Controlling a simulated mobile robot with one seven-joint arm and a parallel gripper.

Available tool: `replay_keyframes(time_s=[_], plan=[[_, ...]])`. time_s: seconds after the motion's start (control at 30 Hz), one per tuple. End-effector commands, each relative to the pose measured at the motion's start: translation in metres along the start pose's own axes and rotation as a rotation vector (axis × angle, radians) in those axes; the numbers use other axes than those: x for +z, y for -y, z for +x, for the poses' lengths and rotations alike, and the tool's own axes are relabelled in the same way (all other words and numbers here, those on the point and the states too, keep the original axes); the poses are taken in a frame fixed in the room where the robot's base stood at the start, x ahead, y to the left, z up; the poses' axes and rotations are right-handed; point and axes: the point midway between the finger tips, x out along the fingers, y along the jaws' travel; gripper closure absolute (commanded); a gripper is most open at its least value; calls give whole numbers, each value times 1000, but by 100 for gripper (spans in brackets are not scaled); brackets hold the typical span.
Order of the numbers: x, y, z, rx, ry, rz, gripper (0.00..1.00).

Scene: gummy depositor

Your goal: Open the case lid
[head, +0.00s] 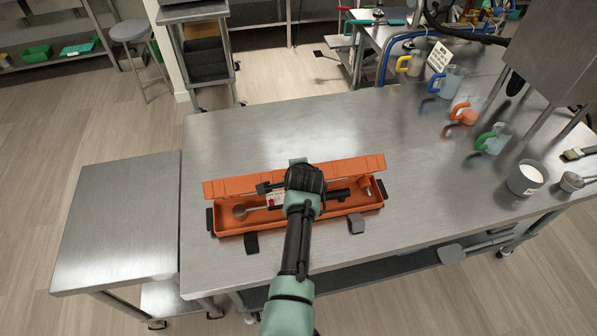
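The orange case (235,226) lies on the steel table near its front edge. Its lid (230,186) is raised along the back side, so the inside shows; the exact lid angle is hard to tell. Inside, I see a round-headed metal tool (240,211) at the left and a small orange piece (366,190) at the right. Dark latches (356,223) hang on the front side. My gripper (268,190) is over the middle of the case, close to the lid. My wrist hides part of the lid and the contents. Whether the fingers touch the lid or are open cannot be seen.
Jugs with coloured handles (452,82) stand at the table's back right. A cup of white stuff (525,178) and a brush (578,154) are at the right. A lower steel table (115,220) adjoins at the left. The tabletop behind the case is clear.

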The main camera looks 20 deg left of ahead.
Motion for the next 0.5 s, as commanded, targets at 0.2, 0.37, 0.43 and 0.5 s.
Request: replay_keyframes(time_s=[0.2,0.37,0.43,0.5], plan=[[-2,8,-2,-17,-4,-1,100],[-2,8,-2,-17,-4,-1,100],[-2,8,-2,-17,-4,-1,77],[-1,7,-2,-15,-3,-1,65]])
